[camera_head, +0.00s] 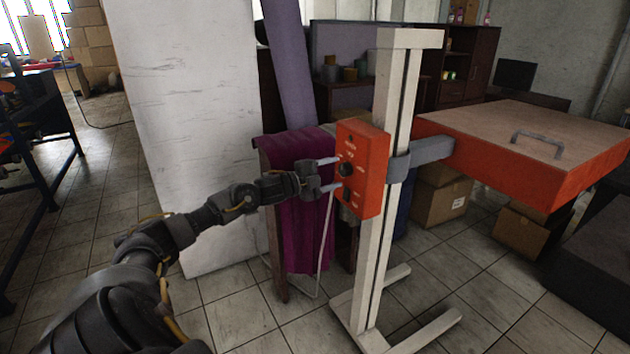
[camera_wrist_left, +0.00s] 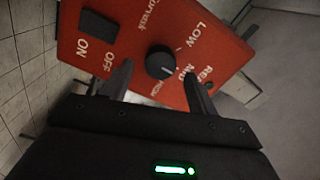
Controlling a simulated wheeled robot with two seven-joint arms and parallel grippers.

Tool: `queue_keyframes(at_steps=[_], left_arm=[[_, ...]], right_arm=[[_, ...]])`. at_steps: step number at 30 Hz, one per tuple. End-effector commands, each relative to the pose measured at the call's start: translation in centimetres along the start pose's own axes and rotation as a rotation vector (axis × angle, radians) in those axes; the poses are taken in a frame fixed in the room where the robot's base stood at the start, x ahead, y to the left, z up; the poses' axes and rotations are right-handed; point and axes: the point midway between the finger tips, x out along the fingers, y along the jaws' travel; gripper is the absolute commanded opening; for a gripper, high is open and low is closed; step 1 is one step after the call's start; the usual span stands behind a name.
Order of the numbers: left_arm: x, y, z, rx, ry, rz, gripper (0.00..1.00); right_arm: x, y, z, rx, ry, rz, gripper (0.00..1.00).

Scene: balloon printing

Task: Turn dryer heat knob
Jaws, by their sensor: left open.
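The dryer's orange control box (camera_head: 361,168) is fixed to a white upright post. A black round heat knob (camera_head: 345,169) sits on its face. In the left wrist view the knob (camera_wrist_left: 160,62) shows with a pointer line and LOW, MID and partly hidden lettering around it. A dark ON/OFF switch (camera_wrist_left: 101,25) is beside it. My left gripper (camera_head: 330,174) is open in front of the box. In the left wrist view its fingers (camera_wrist_left: 160,80) stand on either side of the knob, apart from it as far as I can tell. My right gripper is not in view.
The dryer's large orange head (camera_head: 500,161) with a grey handle extends right from the white post (camera_head: 376,250). A purple cloth (camera_head: 305,225) hangs behind my left gripper. A white panel (camera_head: 185,130) stands left. Cardboard boxes (camera_head: 440,203) lie beneath the dryer head.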

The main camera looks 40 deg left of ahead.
Motion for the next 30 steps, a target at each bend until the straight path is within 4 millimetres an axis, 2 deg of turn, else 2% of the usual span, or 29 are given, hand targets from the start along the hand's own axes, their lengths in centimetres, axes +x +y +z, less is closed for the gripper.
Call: queue_keyframes(at_steps=[6,12,19,30], left_arm=[[-3.8,0.5,0.2,0.002,-0.002,0.007,0.59],[-6.2,0.4,0.1,0.000,-0.002,0.006,0.59],[-7.6,0.3,0.1,0.001,-0.002,0.003,0.59],[-8.0,0.3,0.1,0.001,0.000,0.000,0.59]], right_arm=[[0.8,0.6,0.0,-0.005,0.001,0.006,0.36],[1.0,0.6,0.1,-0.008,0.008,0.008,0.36],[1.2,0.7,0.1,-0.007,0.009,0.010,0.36],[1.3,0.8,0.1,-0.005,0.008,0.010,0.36]])
